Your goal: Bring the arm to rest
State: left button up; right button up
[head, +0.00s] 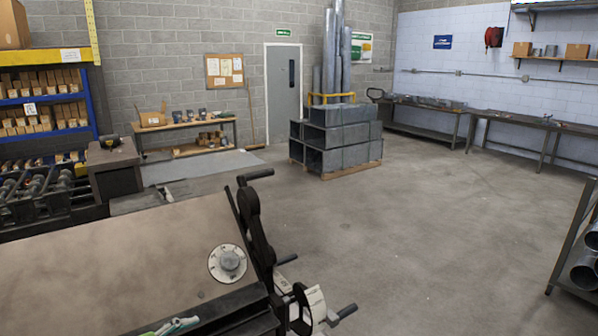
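Neither of my grippers shows in the head view, and no arm of mine can be made out for certain. A large machine with a flat brown plate (120,265) fills the lower left. A round pale dial (228,262) sits near the plate's right end. A dark crank linkage (256,225) with black handles stands at that end.
A pallet of grey ducts (338,140) stands mid-room. Workbenches (520,122) line the right wall. A rack with pipes (578,265) is at the right edge. Shelves of boxes (42,100) and a roller stand (35,195) are at left. The central floor (430,230) is clear.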

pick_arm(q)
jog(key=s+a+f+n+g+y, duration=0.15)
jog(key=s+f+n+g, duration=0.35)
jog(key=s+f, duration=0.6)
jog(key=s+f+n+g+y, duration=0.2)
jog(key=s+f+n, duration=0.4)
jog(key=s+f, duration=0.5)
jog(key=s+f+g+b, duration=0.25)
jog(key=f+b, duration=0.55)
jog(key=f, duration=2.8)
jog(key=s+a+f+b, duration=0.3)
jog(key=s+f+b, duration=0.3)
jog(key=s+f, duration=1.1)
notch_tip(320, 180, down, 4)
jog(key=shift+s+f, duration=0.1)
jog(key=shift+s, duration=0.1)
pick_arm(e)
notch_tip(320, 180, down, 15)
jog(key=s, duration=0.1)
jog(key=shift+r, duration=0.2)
